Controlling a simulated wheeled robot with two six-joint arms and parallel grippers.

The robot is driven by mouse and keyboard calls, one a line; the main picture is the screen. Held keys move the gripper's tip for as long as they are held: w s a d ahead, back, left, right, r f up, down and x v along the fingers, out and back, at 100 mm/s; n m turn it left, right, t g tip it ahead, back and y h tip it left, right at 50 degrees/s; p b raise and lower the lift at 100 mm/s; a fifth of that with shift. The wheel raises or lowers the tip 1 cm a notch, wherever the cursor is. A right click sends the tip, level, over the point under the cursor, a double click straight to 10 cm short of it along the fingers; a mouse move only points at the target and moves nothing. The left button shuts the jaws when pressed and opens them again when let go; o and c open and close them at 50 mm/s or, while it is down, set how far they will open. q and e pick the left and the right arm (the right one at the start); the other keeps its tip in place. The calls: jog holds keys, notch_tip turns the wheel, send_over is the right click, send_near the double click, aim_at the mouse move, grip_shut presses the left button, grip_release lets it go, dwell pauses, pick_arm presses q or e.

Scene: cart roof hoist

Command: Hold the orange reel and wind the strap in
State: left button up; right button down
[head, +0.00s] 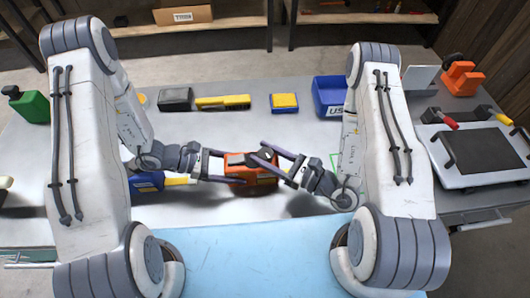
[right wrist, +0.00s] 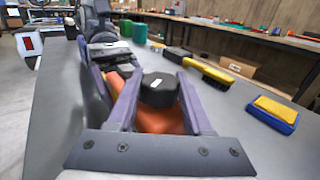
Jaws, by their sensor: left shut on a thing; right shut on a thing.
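The orange reel (head: 250,172) sits near the middle of the grey table in the head view, with a dark top. My left gripper (head: 236,168) reaches in from the left and is shut on the reel's body, its fingers along two sides. My right gripper (head: 259,152) comes from the right, above the left one, and is shut on the black knob on top of the reel. In the right wrist view the knob (right wrist: 158,88) sits between the two purple fingers, with orange below it. I cannot make out the strap.
Behind the reel lie a yellow-and-black brush (head: 222,102), a yellow-and-blue sponge (head: 284,102) and a blue bin (head: 329,97). A blue item (head: 147,182) lies left of the reel. A white framed panel (head: 480,155) with handles is at the right.

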dwell(0.5)
jog(key=shift+c, duration=1.5)
grip_release()
jog(key=shift+d, duration=0.15)
jog(key=shift+s+d, duration=0.35)
jog(key=shift+d, duration=0.15)
jog(key=v, duration=1)
jog(key=shift+s+d, duration=0.15)
jog(key=shift+s, duration=0.2)
